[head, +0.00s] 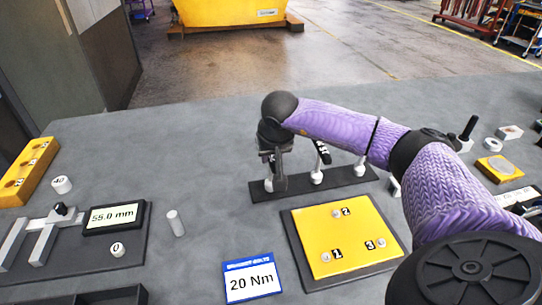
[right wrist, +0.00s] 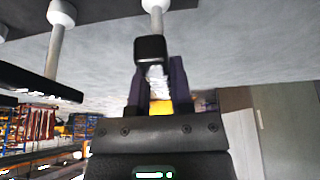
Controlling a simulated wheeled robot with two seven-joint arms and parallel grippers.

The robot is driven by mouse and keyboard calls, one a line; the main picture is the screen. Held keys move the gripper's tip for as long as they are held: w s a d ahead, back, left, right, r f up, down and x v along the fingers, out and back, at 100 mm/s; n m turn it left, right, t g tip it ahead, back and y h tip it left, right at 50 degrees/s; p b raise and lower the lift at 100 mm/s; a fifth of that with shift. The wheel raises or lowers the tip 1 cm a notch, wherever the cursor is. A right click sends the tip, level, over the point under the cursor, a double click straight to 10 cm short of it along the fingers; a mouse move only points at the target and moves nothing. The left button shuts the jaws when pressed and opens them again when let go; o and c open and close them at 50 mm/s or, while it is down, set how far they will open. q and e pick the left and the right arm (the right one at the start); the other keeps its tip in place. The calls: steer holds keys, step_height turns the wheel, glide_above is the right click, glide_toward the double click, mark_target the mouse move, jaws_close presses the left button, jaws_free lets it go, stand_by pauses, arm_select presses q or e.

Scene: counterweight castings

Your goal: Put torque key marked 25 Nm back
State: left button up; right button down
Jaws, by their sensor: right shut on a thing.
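My right gripper (head: 274,178) is shut on a torque key, at the left end of a dark key rack (head: 338,183) in the head view. In the right wrist view the key's black part (right wrist: 150,49) shows between the fingers, in line with a white post (right wrist: 155,6). I cannot tell whether key and post touch, and the held key's mark is not readable. Another key with a black handle (head: 323,151) stands at the rack's middle post. A card reading 20 Nm (head: 251,282) lies in front. My left gripper is out of view.
A yellow plate (head: 325,220) with bolts numbered 1, 2 and 3 lies in front of the rack. A caliper with a 55.0 mm display (head: 114,217) and a pale cylinder (head: 175,223) stand left. The grey table (head: 190,160) is clear behind them.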

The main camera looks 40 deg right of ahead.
steer(key=c, duration=1)
jaws_free()
steer(key=shift+f, duration=0.15)
steer(key=o, duration=0.5)
steer(key=shift+c, duration=0.2)
steer(key=shift+r, duration=0.5)
steer(key=p+v, duration=0.2)
steer(key=v, duration=0.8)
steer(key=shift+s+a+r, duration=0.1)
steer(key=shift+s+r, duration=0.05)
steer(key=shift+r, duration=0.05)
steer(key=shift+s+a+r, duration=0.1)
steer(key=shift+s+r, duration=0.15)
steer(key=shift+r, duration=0.2)
